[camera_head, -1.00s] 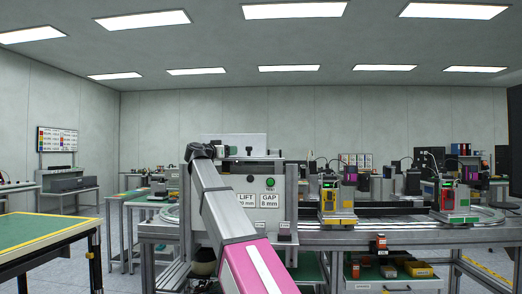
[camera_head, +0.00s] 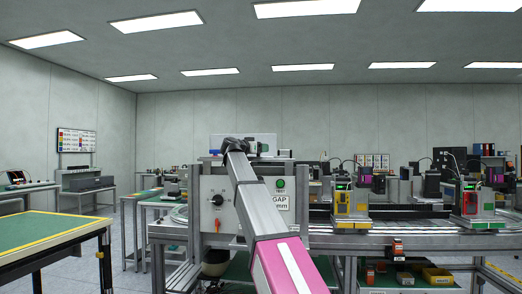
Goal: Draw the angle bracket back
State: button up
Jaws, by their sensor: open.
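My arm, with a pink lower section and a grey upper section (camera_head: 246,200), rises from the bottom centre to a dark joint in front of a grey workstation panel (camera_head: 215,215). My gripper's fingers cannot be made out; they seem hidden behind the arm's far end. I cannot pick out the angle bracket. The panel bears a black dial, a green button (camera_head: 280,184) and a GAP label (camera_head: 281,199), and the arm covers part of it.
A green-topped table (camera_head: 45,232) with yellow edging stands at the left. A metal bench (camera_head: 400,239) runs to the right, carrying a yellow station (camera_head: 350,224) and a green-and-red station (camera_head: 478,222). A yellow bin (camera_head: 437,276) is on the shelf below.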

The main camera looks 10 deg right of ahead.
jog(key=shift+w+d, duration=0.3)
jog(key=shift+d, duration=0.1)
grip_shut()
jog(key=shift+s+a, duration=0.2)
jog(key=shift+s, duration=0.5)
jog(key=shift+f, duration=0.1)
grip_release()
jog(key=shift+s+a, duration=0.1)
jog(key=shift+a, duration=0.05)
jog(key=v, duration=1)
jog(key=shift+s+a, duration=0.2)
jog(key=shift+a, duration=0.05)
